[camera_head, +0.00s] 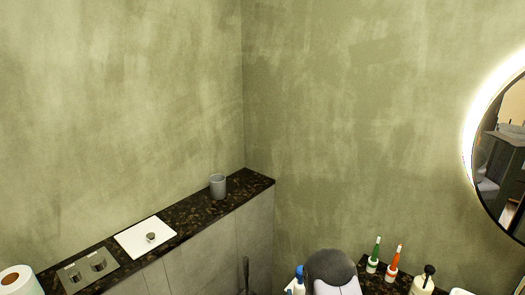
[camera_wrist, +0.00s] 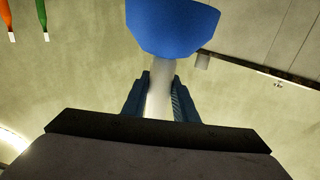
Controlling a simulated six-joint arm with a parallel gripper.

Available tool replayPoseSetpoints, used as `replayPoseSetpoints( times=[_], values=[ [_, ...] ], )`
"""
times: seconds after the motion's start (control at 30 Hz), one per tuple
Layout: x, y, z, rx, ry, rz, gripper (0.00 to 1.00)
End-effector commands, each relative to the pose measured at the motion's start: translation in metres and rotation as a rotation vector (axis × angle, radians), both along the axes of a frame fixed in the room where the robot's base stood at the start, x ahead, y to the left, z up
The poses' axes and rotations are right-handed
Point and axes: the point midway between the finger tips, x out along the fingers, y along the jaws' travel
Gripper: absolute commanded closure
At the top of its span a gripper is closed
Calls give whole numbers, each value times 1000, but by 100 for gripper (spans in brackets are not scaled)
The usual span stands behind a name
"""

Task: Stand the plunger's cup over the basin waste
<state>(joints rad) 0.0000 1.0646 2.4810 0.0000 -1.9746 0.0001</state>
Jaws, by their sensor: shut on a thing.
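The plunger shows in the wrist view, with a blue cup (camera_wrist: 172,28) at the top of the picture and a pale handle running down from it. My gripper (camera_wrist: 160,88) is shut on the handle, a finger on each side, close below the cup. The cup's mouth is out of view. In the head view my arm's grey end covers the bottom middle, and my fingers are not visible there.
A dark stone ledge (camera_head: 192,214) carries a grey tumbler (camera_head: 217,186), a white flush plate (camera_head: 132,240) and a paper roll (camera_head: 18,281). Right of my arm stand a green brush (camera_head: 375,255), an orange brush (camera_head: 393,262) and a pump bottle (camera_head: 424,281). A small blue-and-white item (camera_head: 299,275) is beside my arm.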

Motion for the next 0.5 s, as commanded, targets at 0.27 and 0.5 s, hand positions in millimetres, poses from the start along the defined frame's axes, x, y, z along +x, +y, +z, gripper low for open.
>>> replayPoseSetpoints(
  times=[0.27,0.5],
  values=[
    [2,-12,-5,0,-5,-26,100],
    [12,-40,11,0,-11,-87,100]
  ],
)
